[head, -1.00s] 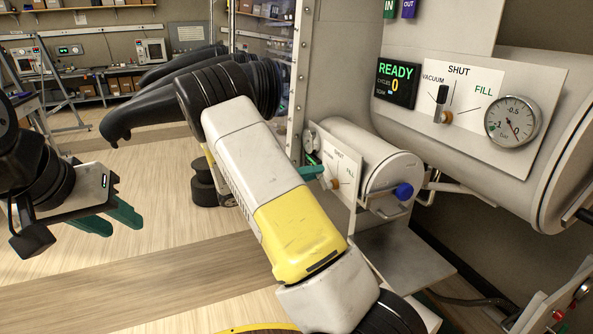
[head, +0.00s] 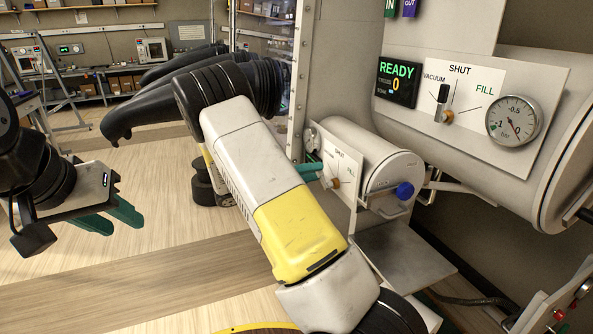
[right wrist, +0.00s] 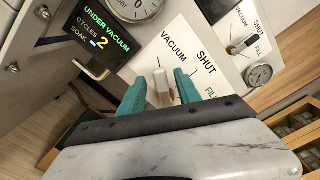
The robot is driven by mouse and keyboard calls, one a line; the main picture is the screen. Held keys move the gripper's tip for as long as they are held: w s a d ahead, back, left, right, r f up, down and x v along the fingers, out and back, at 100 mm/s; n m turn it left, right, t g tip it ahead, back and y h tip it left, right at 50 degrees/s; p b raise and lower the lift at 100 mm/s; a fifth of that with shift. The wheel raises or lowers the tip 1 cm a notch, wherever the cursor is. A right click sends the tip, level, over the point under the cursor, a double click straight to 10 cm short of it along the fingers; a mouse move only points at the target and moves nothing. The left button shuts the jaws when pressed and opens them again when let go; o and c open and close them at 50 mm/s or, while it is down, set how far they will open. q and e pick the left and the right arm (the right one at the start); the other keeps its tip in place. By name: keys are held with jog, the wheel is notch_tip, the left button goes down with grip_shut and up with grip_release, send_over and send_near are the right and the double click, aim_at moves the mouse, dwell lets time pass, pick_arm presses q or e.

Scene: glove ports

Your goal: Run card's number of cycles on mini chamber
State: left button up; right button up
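The mini chamber (head: 385,160) is the small cylinder below the large one in the head view; its panel (head: 345,168) is partly hidden by my right arm. In the right wrist view its display (right wrist: 98,30) reads UNDER VACUUM, CYCLES 2. Its pale lever (right wrist: 160,88) stands between the teal fingers of my right gripper (right wrist: 160,92), with gaps visible on both sides. I cannot tell exactly which mark it points to. My left gripper (head: 110,220) is open and empty, far left of the chambers. No card with a cycle number is readable.
The large chamber (head: 555,85) has a display (head: 396,84) reading READY, 0, a black lever (head: 443,95) and a gauge (head: 514,121). A blue knob (head: 404,191) is on the mini chamber's end. A grey shelf (head: 405,250) lies below.

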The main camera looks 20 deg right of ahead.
jog(key=a, duration=0.7)
jog(key=shift+s, duration=0.25)
dwell(1.2)
